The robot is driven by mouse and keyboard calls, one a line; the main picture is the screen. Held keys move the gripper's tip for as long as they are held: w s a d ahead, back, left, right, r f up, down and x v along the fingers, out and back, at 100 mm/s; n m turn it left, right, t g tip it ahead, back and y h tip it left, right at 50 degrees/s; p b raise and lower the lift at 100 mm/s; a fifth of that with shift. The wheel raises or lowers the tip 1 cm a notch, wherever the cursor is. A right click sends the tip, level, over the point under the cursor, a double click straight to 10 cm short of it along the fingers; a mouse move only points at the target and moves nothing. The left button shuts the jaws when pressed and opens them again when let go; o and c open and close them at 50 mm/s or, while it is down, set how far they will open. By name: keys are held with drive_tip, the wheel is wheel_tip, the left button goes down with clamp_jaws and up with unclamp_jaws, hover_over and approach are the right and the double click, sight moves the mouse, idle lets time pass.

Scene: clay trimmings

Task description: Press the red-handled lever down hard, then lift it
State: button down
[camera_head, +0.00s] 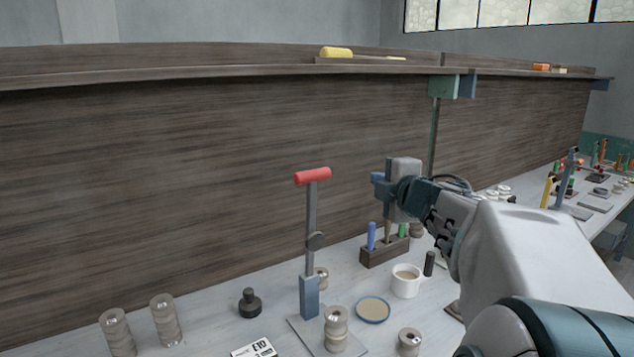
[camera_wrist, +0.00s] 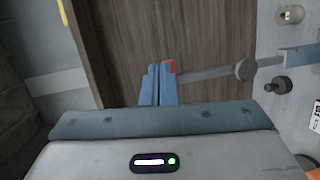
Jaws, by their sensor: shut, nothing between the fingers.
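The lever (camera_head: 311,225) stands upright on the bench, with a grey arm, a round pivot and a blue post on a flat base plate. Its red handle (camera_head: 312,175) is at the top, pointing up. My gripper (camera_head: 378,178) is to the right of the red handle at about the same height, apart from it in the head view. In the wrist view my gripper's blue fingers (camera_wrist: 158,84) are together and empty. The red handle (camera_wrist: 169,66) shows just beyond the fingertips, partly hidden by them; the lever arm (camera_wrist: 205,72) runs off to the right.
Wooden spools (camera_head: 336,330), a dark knobbed weight (camera_head: 250,303), a white cup (camera_head: 406,281), a blue-rimmed dish (camera_head: 373,310) and a tool block (camera_head: 385,250) stand around the lever base. A wooden back panel (camera_head: 180,170) rises behind. Air left of the handle is clear.

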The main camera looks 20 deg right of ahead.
sight(317, 176)
drive_tip(key=s+a+n+y, duration=0.2)
drive_tip(key=a+n+y, duration=0.2)
drive_tip(key=a, duration=0.1)
drive_tip(key=w, duration=0.4)
drive_tip(key=w+a+f+p, duration=0.1)
drive_tip(key=w, duration=0.4)
drive_tip(key=w+a+f+p, duration=0.1)
drive_tip(key=w, duration=0.3)
drive_tip(key=shift+w+f, duration=0.15)
drive_tip(key=shift+w, duration=0.1)
